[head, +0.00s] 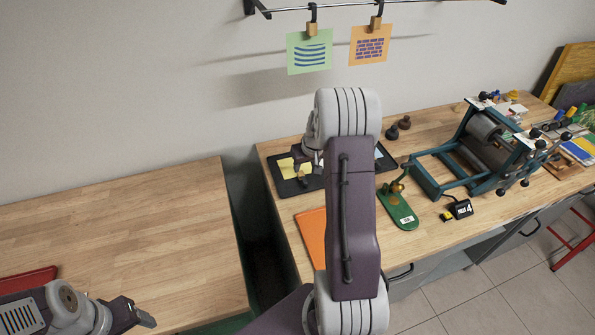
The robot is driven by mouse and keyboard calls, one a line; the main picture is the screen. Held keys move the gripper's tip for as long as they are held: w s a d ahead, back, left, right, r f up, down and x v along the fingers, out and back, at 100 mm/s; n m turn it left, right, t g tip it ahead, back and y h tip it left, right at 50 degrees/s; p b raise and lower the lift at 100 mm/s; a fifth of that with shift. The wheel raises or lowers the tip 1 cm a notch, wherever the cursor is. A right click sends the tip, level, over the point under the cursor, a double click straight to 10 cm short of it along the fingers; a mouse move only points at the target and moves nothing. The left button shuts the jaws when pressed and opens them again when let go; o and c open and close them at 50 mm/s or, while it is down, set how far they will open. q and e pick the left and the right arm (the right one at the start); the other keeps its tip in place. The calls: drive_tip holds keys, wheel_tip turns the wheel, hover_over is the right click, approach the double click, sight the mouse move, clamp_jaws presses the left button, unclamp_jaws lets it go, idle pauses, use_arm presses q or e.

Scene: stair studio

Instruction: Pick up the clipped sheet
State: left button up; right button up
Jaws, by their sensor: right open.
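A green sheet with blue lines (309,53) hangs from a wooden clip on a wall rail. An orange sheet with dark printing (370,46) hangs beside it from another clip. A yellow piece (287,166) lies in a dark tray (289,186) on the right-hand bench, partly hidden by my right arm. My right gripper (303,178) points down over the tray, close to the yellow piece and well below the hanging sheets. It is open; I cannot tell whether it touches anything. My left gripper (145,318) is low at the left, over the left bench; its jaws are unclear.
The rail (340,6) runs along the wall. A teal roller press (485,145), a green stand (398,209) and a small counter (459,209) occupy the right bench (440,105). An orange board (311,235) lies near its left edge. The left bench (120,230) is mostly clear; a gap separates the benches.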

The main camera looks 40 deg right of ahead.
sight(301, 174)
drive_tip(key=shift+x, duration=1.15)
drive_tip(key=shift+w+f, duration=0.25)
drive_tip(key=shift+f, duration=0.2)
drive_tip(key=x, duration=0.4)
drive_tip(key=shift+w+f+p, duration=0.1)
drive_tip(key=shift+p, duration=0.3)
drive_tip(key=shift+a, duration=0.1)
clamp_jaws()
